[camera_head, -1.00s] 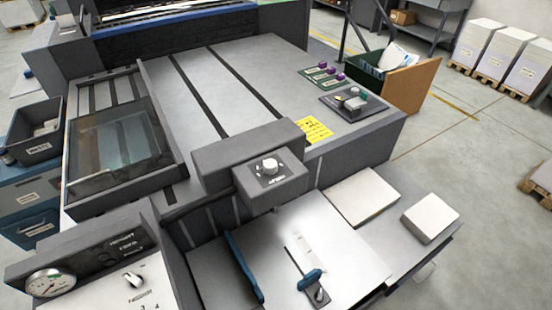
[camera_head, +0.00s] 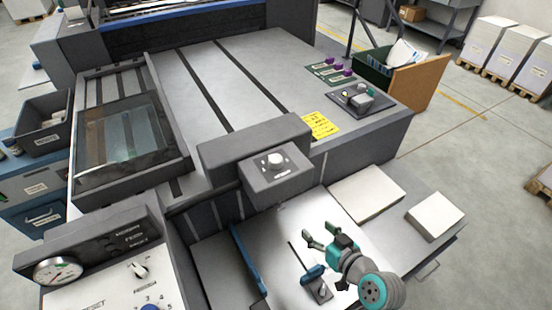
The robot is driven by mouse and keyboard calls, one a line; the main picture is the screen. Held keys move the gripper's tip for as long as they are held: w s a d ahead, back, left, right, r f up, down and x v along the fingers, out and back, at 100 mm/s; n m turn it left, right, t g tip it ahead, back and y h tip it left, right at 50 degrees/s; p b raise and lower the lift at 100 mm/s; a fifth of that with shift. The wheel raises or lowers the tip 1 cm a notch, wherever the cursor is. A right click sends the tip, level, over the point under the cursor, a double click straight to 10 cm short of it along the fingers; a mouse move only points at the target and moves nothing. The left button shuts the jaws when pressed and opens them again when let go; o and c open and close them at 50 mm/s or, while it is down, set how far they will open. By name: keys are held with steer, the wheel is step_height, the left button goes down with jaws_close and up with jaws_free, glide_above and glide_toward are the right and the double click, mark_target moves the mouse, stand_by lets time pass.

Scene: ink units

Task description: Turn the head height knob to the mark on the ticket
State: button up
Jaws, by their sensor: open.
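A white round knob (camera_head: 275,161) sits on a grey box that juts out at the centre of the machine. Another white knob (camera_head: 138,269) is on the control panel at the lower left, with a blue knob (camera_head: 150,308) below it at the frame edge. Lettering on that panel is too small to read surely, so I cannot tell which knob is the head height one. A yellow ticket (camera_head: 320,125) lies right of the central box; its marks are unreadable. My gripper (camera_head: 314,235) is open and empty, over the pale feed board, below and right of the central knob.
A round gauge (camera_head: 57,270) is on the left panel. A blue guide (camera_head: 247,258) and a blue-handled clamp (camera_head: 312,274) are on the feed board (camera_head: 285,222). Paper stacks (camera_head: 366,193) lie to the right. A tinted glass cover (camera_head: 122,138) is at left.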

steer(key=w+a+r+n+g+y, duration=0.1)
steer(key=w+a+r+n+y, duration=0.15)
steer(key=w+r, duration=0.45)
steer(key=n+g+y, duration=0.2)
steer(key=n, duration=0.2)
glide_toward(278, 160)
steer(key=x, duration=1.1)
steer(key=c, duration=1.2)
